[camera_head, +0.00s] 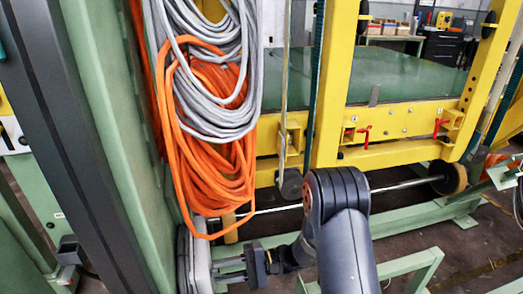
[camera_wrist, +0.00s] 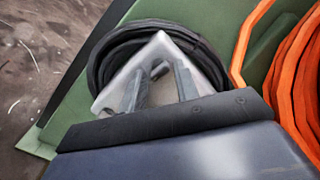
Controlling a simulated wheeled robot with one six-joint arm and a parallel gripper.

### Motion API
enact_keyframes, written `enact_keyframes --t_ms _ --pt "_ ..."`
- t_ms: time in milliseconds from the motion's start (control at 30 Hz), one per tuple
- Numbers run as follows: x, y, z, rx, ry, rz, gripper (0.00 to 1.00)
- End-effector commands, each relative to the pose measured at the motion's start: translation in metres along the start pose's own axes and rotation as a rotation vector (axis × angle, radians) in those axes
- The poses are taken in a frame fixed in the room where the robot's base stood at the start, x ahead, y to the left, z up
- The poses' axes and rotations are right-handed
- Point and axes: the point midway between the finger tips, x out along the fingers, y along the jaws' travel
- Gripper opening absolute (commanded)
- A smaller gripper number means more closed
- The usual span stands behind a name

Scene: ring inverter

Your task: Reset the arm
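My gripper (camera_head: 220,270) is low in the head view, left of my dark arm, and points left at a pale grey plate (camera_head: 200,262) by the green post. In the wrist view its two dark fingers (camera_wrist: 162,82) stand apart, in front of a pale triangular bracket (camera_wrist: 120,84). A small dark knob (camera_wrist: 160,69) shows between the fingertips. I cannot tell whether the fingers touch it. Coiled black cable (camera_wrist: 120,40) loops behind the bracket. I see no object held.
Orange cable (camera_head: 205,165) and grey cable (camera_head: 205,60) hang in coils just above my gripper. A green post (camera_head: 105,120) stands at left. A yellow frame (camera_head: 410,120) and a green bench frame (camera_head: 420,268) stand at right. Some dark floor (camera_head: 470,250) is open.

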Motion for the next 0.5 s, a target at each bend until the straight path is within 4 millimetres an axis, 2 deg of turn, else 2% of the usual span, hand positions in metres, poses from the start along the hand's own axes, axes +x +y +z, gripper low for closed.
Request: enact_keyframes --t_ms 500 --pt "0.0000 0.0021 -0.0009 -0.453 0.000 0.000 0.30"
